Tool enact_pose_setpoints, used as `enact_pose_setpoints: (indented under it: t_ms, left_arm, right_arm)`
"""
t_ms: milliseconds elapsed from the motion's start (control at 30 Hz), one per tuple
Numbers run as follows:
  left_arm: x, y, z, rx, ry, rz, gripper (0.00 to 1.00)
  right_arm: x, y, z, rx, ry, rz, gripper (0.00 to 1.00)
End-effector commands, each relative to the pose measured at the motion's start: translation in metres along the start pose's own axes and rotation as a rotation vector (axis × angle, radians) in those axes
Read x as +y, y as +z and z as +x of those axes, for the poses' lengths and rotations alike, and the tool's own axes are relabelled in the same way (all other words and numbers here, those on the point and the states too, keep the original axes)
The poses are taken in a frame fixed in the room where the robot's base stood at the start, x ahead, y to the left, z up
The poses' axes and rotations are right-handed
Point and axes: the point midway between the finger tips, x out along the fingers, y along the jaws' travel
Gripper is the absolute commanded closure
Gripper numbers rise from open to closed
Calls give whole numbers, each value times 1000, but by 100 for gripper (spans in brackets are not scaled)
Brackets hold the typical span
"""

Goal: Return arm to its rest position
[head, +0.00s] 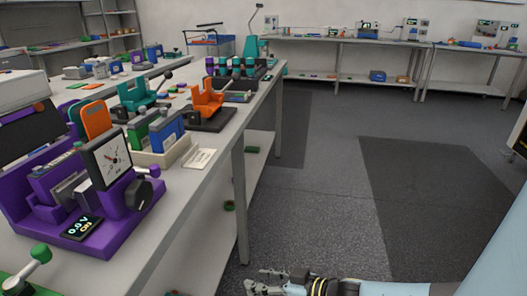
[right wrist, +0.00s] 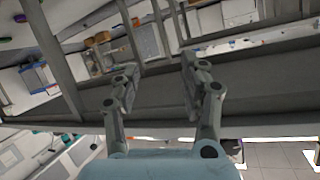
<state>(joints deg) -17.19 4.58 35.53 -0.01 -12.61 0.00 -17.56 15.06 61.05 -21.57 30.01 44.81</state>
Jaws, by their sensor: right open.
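My right gripper (head: 262,280) shows at the bottom of the head view, low over the floor and to the right of the workbench (head: 211,180). In the right wrist view its two fingers (right wrist: 158,90) stand apart with nothing between them. My right arm comes in from the lower right of the head view. The purple battery cycler (head: 95,205) stands on the bench at the left, with a dial gauge and a small display reading 0.0 V. The gripper is apart from the bench and everything on it. My left gripper is not in view.
The bench's front edge and legs (head: 240,205) are left of my right gripper. A beige tray (head: 162,154) with blue and green cells and an orange fixture (head: 208,98) stand on it. Open floor (head: 330,190) with dark mats lies to the right. More benches (head: 345,42) line the back wall.

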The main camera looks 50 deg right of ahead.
Motion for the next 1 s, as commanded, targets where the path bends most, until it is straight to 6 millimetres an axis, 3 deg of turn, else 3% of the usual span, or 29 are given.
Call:
enact_pose_setpoints:
  t_ms: [567, 667, 767, 900, 1000]
  left_arm:
    - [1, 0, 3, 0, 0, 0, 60]
    - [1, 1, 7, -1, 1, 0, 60]
    - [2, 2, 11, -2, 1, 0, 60]
    - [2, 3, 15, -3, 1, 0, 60]
    - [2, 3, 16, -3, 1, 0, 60]
  right_arm:
    - [-5, 6, 2, 1, -1, 13, 57]
    - [-7, 40, -3, -49, 42, 72, 57]
    - [1, 102, -19, -184, 155, 95, 57]
    - [6, 203, -67, -473, 305, 67, 57]
    - [2, 260, -110, -689, 355, 25, 57]
